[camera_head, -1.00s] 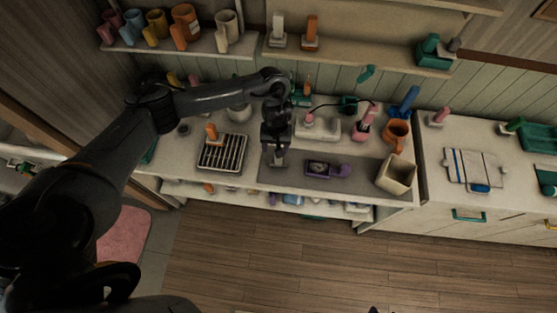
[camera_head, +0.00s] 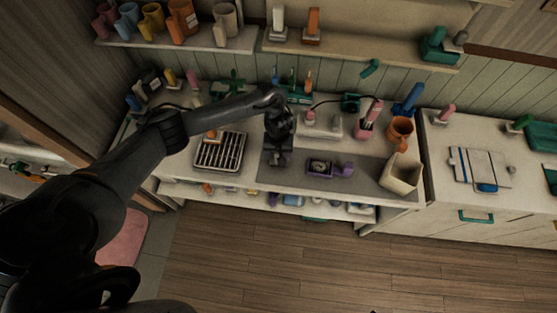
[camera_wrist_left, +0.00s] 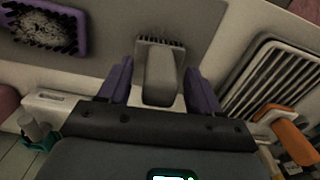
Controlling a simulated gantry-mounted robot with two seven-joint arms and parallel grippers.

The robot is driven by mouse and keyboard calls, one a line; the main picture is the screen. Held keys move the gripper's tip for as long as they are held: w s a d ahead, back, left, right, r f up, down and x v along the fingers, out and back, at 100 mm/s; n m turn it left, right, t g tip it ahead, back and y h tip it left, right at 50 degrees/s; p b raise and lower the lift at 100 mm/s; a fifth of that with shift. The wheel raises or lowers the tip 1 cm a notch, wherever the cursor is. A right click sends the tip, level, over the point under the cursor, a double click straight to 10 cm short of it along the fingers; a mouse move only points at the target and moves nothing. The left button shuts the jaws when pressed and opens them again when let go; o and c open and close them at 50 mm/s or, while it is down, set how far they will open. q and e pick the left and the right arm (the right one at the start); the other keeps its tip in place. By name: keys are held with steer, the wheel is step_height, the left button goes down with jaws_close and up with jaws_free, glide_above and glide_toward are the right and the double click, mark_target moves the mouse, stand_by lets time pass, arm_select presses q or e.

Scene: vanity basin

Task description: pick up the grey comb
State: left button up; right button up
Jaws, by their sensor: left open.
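The grey comb (camera_wrist_left: 159,75) lies on the grey mat (camera_wrist_left: 205,22) in the left wrist view, its teeth pointing away from my gripper and its thick handle towards it. My left gripper (camera_wrist_left: 158,88) is open, with one purple finger on each side of the handle and a gap on both sides. I cannot tell how high the fingers are above the mat. In the head view my left gripper (camera_head: 278,156) is over the left part of the mat and hides most or all of the comb. My right gripper is not in view.
A purple hairbrush (camera_head: 328,168) lies to the right on the mat. A slatted rack (camera_head: 220,152) with an orange-handled item is to the left. A cream bin (camera_head: 401,174) and an orange mug (camera_head: 400,132) stand at the right. Small items line the back.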

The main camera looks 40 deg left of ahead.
arm_select(q)
steer(key=shift+f, duration=0.5)
jaws_close()
steer(key=shift+r, duration=0.2)
steer(key=shift+r, duration=0.6)
step_height(320, 180, up, 3)
steer(key=shift+w+p, duration=0.1)
steer(key=shift+p, duration=0.3)
steer(key=d+r+p, duration=0.4)
steer(key=d+r, duration=0.2)
steer(key=d, duration=0.5)
steer(key=shift+d+r, duration=0.25)
steer(key=shift+d, duration=0.1)
